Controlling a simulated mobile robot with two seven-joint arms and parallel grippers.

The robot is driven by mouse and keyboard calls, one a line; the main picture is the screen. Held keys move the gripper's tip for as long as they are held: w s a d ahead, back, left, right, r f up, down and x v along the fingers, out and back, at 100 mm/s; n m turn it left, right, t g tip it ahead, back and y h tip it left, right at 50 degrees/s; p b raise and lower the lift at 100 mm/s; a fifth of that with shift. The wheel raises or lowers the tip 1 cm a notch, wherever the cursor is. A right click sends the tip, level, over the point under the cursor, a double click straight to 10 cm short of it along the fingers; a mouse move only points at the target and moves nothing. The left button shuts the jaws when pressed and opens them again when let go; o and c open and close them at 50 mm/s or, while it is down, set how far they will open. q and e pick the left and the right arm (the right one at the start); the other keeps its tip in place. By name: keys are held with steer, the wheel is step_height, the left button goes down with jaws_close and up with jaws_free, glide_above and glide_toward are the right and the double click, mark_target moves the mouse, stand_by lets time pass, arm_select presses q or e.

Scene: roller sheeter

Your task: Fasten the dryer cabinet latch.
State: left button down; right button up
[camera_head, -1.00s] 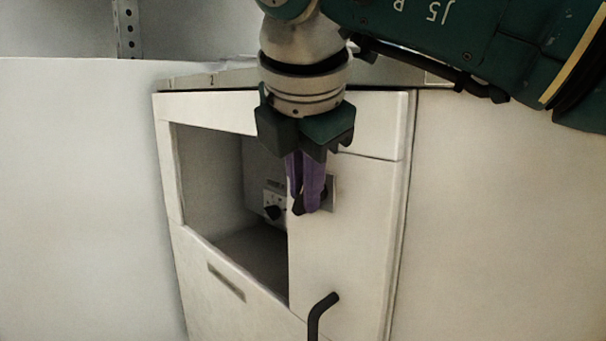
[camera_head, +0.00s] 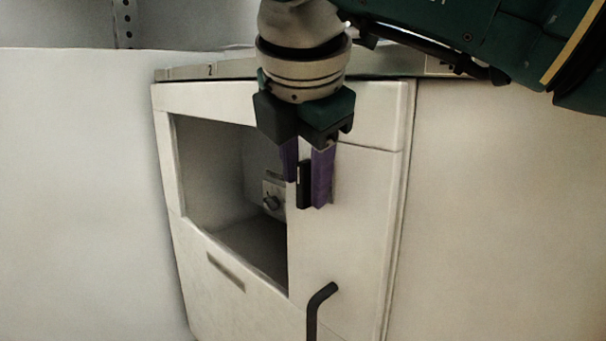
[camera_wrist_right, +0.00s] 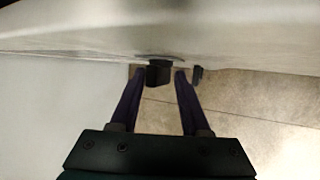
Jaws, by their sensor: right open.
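The dryer cabinet (camera_head: 345,235) is pale, with a large rectangular opening in its front. A black latch handle (camera_head: 304,186) stands upright on the front panel, just right of the opening. My right gripper (camera_head: 306,193) points down with its purple fingers apart, one on each side of the latch handle. In the right wrist view the black latch handle (camera_wrist_right: 159,73) sits between the two spread fingertips, with a gap on both sides. The latch's mount is mostly hidden behind the fingers. My left gripper is not in view.
A black bent bar handle (camera_head: 318,305) sticks out below the latch. Inside the opening is a small metal plate with a round fitting (camera_head: 272,200). Plain pale surfaces flank the cabinet on both sides.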

steer(key=p+v, duration=0.2)
steer(key=v, duration=0.7)
steer(key=shift+s+r, duration=0.15)
steer(key=shift+r, duration=0.15)
